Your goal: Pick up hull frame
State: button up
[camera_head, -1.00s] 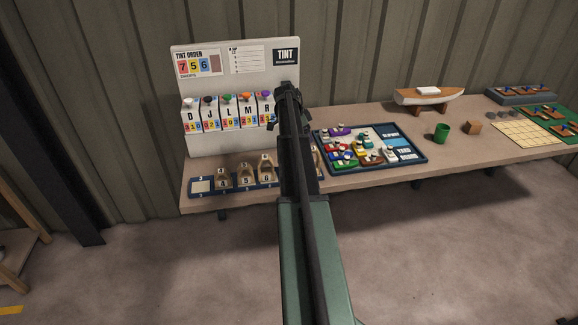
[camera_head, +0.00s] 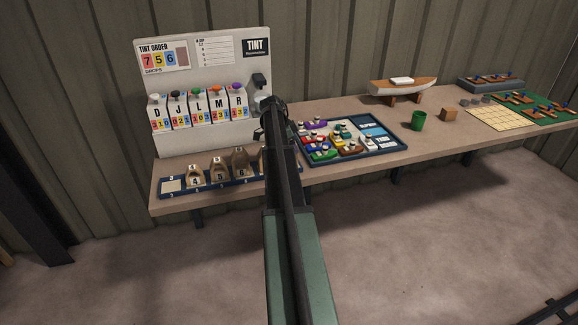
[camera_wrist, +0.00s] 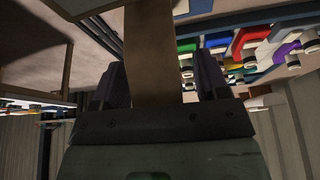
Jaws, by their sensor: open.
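Small tan wooden hull frames stand in a row in a blue rack (camera_head: 172,188) at the bench's front left. The frames marked 4 (camera_head: 194,177), 5 (camera_head: 218,170) and 6 (camera_head: 240,161) show clearly. My gripper (camera_wrist: 160,82) is open in the wrist view, one dark finger on each side. A brown wooden strip (camera_wrist: 150,45) shows between the fingers; I cannot tell whether it touches them or which piece it is. In the head view, my arm's end lies over the bench, its fingers unclear.
A tint board (camera_head: 250,75) with several labelled dispensers stands behind the rack. A blue-rimmed tray (camera_head: 350,160) of coloured boats lies right of my arm.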

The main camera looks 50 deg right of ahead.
jog(key=shift+f, duration=0.25)
grip_shut()
jog(key=shift+p, duration=0.3)
notch_tip(320, 180, up, 20)
jog(key=p, duration=2)
